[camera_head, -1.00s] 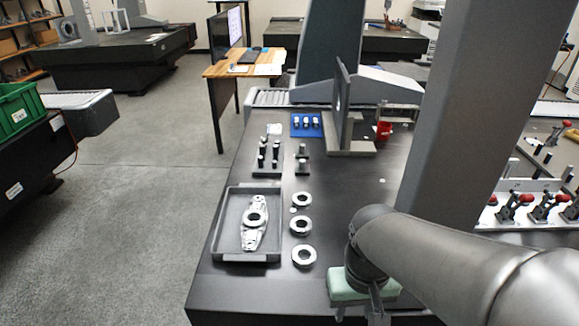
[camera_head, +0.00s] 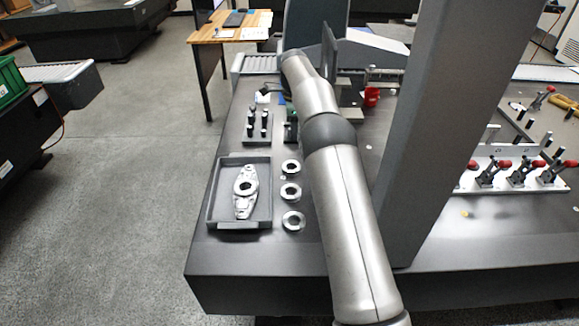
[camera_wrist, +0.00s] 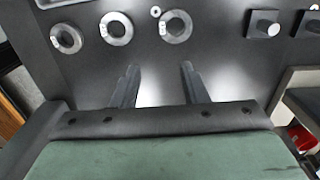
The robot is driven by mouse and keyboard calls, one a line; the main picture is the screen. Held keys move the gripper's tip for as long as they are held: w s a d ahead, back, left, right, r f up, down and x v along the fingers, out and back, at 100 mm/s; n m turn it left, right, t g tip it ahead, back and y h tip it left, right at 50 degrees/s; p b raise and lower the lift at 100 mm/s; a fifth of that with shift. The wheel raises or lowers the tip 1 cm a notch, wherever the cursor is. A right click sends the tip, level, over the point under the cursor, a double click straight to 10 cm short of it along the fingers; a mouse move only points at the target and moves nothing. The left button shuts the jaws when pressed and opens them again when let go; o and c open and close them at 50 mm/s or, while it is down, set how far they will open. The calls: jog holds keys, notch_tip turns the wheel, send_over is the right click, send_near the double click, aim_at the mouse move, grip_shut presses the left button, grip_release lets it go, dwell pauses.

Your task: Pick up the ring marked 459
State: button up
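Three metal rings stand in a column on the dark table in the head view: a far ring (camera_head: 284,167), a middle ring (camera_head: 283,192) and a near ring (camera_head: 285,223). In the wrist view they form a row across the top: left ring (camera_wrist: 66,52), middle ring (camera_wrist: 117,41) and right ring (camera_wrist: 176,40). Each bears a small white label, too small to read, so I cannot tell which is 459. My gripper (camera_wrist: 160,70) is open and empty, its two fingers apart, with the rings beyond the fingertips. In the head view my arm hides it.
A grey tray (camera_head: 212,207) holding a casting (camera_head: 243,206) with a ring-shaped part is left of the rings. Dark posts (camera_head: 250,130) stand behind it. A square block with a post (camera_wrist: 263,23) is right of the rings in the wrist view. A grey column rises at right.

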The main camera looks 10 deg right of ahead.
send_over(291, 171)
jog(key=f, duration=1.2)
jog(key=shift+d+f, duration=0.25)
jog(key=shift+f, duration=0.05)
jog(key=shift+a+f+p, duration=0.2)
jog(key=shift+f+p, duration=0.5)
jog(key=shift+f, duration=1.9)
jog(key=shift+r, duration=0.1)
grip_shut()
